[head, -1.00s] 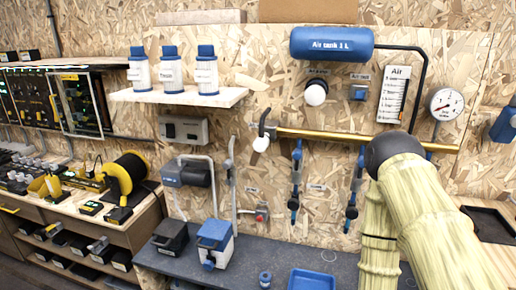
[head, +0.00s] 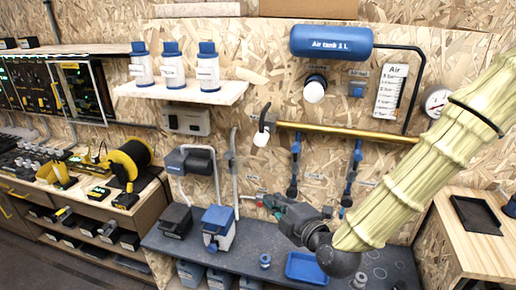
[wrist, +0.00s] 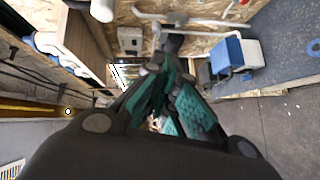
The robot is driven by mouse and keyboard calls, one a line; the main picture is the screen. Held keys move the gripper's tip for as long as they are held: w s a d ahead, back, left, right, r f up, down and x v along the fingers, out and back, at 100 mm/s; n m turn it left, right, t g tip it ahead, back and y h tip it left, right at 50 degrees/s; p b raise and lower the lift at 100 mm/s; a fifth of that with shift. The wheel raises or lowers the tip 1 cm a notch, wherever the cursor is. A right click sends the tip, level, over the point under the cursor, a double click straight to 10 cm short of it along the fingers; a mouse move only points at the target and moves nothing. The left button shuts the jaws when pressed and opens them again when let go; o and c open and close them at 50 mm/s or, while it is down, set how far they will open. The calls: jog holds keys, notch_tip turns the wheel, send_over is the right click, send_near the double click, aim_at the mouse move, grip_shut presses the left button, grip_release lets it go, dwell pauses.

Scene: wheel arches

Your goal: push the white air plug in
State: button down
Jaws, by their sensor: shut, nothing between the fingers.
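Two white, round-ended pieces show in the head view, and I cannot tell for sure which is the air plug. One is a white knob (head: 314,92) on a dark round fitting under the blue air tank (head: 331,43). The other is a white bulb (head: 260,139) on a black lever at the left end of the brass pipe. My gripper (head: 272,203) is low in front of the board, below both and touching neither. In the wrist view my gripper (wrist: 166,70) has its teal-padded fingers together, with nothing held.
A blue-and-white box (head: 218,230) and a blue tray (head: 307,267) stand on the dark bench. Two blue hanging tools (head: 294,165) are close behind my gripper. The brass pipe (head: 345,133) crosses the board above it. A bottle shelf (head: 180,92) juts out at left.

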aim_at(261, 138)
notch_tip(261, 138, up, 8)
jog(key=n+t+y, duration=0.1)
jog(key=n+t, duration=0.1)
jog(key=n, duration=0.1)
jog(key=w+d+p+x, duration=0.1)
jog(key=p+x, duration=0.5)
jog(key=x, duration=0.7)
jog(key=shift+w+d+p, duration=0.3)
jog(key=shift+w+p, duration=0.05)
jog(key=shift+w, duration=0.05)
jog(key=shift+f, duration=0.1)
